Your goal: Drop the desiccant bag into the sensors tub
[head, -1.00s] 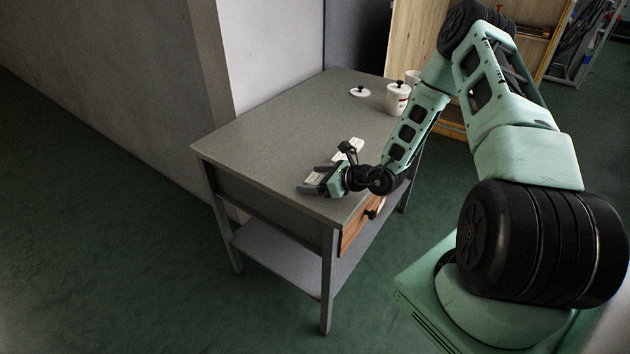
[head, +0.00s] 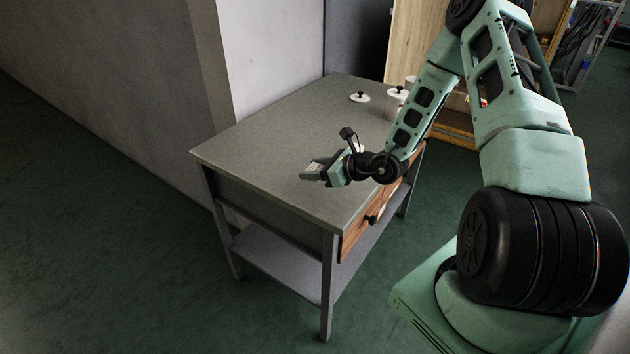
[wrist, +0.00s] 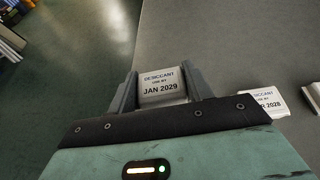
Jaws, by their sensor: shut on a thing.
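My gripper (head: 312,171) is shut on a white desiccant bag (wrist: 162,86), which is marked "JAN 2029" in the wrist view. It holds the bag over the near part of the grey table (head: 270,130). A white tub (head: 393,104) with a black-knobbed lid on it stands at the table's far right, partly behind my arm. Part of a second white tub (head: 410,81) shows behind it. A loose white lid with a black knob (head: 360,98) lies on the table to their left. I cannot read which tub is for sensors.
Another desiccant bag (wrist: 268,102), marked "2028", lies right of my gripper in the wrist view, with a further white label (wrist: 313,94) at the picture's edge. The table's left and middle are clear. A wall (head: 270,50) borders its far left side.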

